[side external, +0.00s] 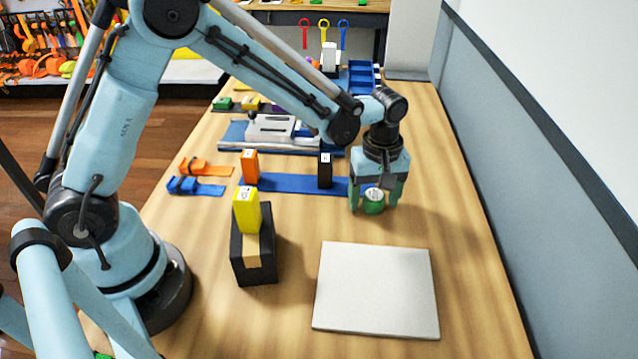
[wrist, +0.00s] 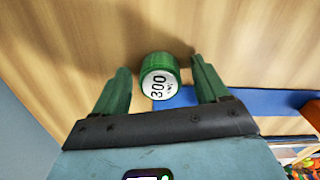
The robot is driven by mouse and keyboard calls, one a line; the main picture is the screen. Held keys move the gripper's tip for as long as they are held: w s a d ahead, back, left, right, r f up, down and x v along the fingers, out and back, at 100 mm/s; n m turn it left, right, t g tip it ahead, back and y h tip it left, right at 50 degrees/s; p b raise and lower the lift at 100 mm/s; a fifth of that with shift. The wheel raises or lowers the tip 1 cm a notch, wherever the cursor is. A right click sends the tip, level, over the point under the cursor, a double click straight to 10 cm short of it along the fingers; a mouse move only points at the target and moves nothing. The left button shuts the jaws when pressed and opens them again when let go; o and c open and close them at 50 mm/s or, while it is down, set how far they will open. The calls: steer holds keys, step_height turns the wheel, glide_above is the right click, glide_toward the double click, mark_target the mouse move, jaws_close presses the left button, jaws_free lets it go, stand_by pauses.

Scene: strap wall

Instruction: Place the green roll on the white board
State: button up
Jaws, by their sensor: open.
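The green roll (side external: 374,201) stands on the wooden table near the right end of a blue strip, with a white label on top. In the wrist view the roll (wrist: 160,76) shows a label reading 300. My gripper (side external: 377,207) is lowered around it, one finger on each side. In the wrist view the gripper (wrist: 160,82) is open, with gaps between both fingers and the roll. The white board (side external: 376,290) lies flat and empty on the table, nearer the camera than the roll.
An orange block (side external: 249,167) and a black block (side external: 325,170) stand on the blue strip (side external: 287,183). A blue-grey wall (side external: 540,180) rises on the right. The table between roll and board is clear.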

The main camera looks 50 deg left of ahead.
steer(key=c, duration=1.2)
steer(key=shift+c, duration=0.2)
steer(key=shift+r, duration=0.1)
